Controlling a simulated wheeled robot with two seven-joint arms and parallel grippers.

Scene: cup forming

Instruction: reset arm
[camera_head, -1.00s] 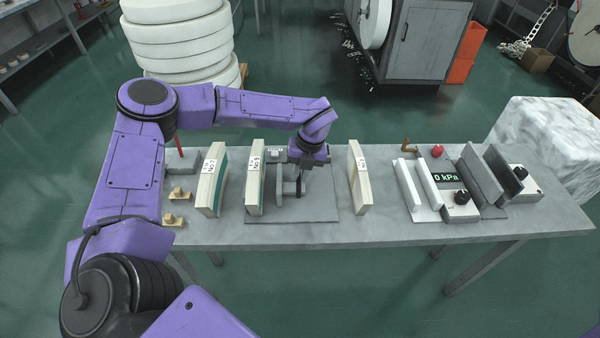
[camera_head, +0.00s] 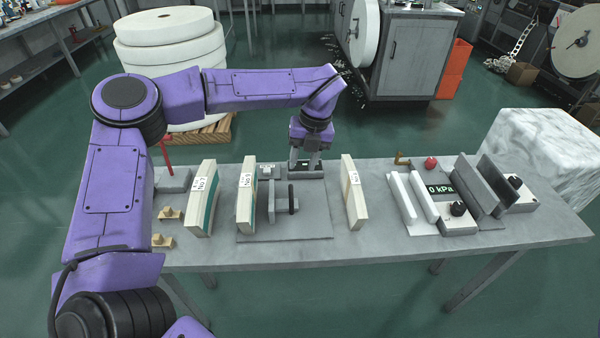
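My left arm is purple and reaches in from the left in the head view. Its gripper (camera_head: 308,163) points down over the back edge of the grey table (camera_head: 400,252), behind the grey plate (camera_head: 315,224). Its two fingers show apart with nothing seen between them, so it looks open. A dark low block sits at the fingertips; I cannot tell whether they touch it. The dark upright handle (camera_head: 292,198) on the plate's fixture stands clear of the gripper. My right gripper is not in view.
Pale upright boards (camera_head: 202,198), (camera_head: 247,195), (camera_head: 354,193) stand on the table around the plate. A pressure unit reading 0 kPa (camera_head: 440,189), a red knob (camera_head: 431,163) and grey panels (camera_head: 480,187) are to the right. Small yellowish pieces (camera_head: 169,213) lie at left.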

